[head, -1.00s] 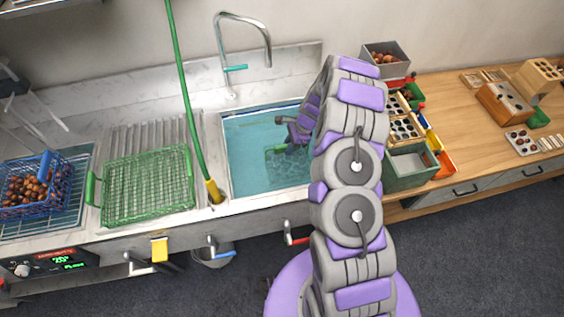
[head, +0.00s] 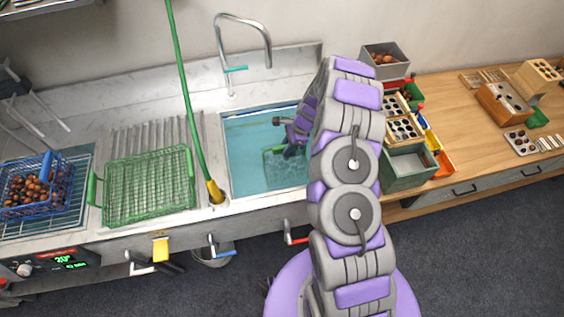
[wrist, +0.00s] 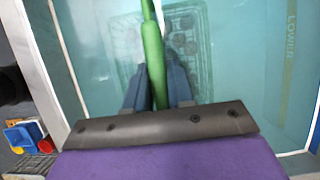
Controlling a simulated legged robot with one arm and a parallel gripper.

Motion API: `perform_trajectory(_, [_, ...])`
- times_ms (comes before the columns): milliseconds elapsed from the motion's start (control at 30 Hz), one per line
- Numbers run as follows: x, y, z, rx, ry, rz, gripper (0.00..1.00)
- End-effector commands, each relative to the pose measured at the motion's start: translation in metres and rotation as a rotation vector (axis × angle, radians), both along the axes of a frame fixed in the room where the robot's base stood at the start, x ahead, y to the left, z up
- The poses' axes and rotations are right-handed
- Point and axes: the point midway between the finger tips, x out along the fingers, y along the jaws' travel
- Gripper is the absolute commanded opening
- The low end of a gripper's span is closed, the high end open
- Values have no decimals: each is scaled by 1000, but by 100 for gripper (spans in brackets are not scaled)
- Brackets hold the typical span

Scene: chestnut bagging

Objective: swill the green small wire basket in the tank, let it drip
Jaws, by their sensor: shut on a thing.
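The green small wire basket (head: 283,170) is in the water of the tank (head: 245,178), partly hidden behind my arm in the head view. My gripper (wrist: 154,72) is shut on its green handle (wrist: 152,45), which stands up between the two dark fingers in the wrist view. The basket body (wrist: 190,48) shows blurred under the water beyond the fingers, with dark round shapes in it. How deep it sits is hard to tell.
A larger green wire basket (head: 148,185) lies on the ribbed drainboard left of the tank. A blue basket (head: 45,208) of chestnuts stands farther left on a rack. A faucet (head: 243,20) rises behind the tank, and a green hose (head: 182,80) hangs at its left edge.

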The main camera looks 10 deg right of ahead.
Motion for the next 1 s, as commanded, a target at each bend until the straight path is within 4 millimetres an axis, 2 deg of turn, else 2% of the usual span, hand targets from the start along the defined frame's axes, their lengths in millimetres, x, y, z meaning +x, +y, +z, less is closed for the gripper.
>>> perform_trajectory(200, [0, -9, 1, 0, 0, 0, 0])
perform_trajectory(433, [0, -8, 1, 0, -1, 1, 0])
perform_trajectory(1000, [1, 11, 1, -1, -3, 0, 0])
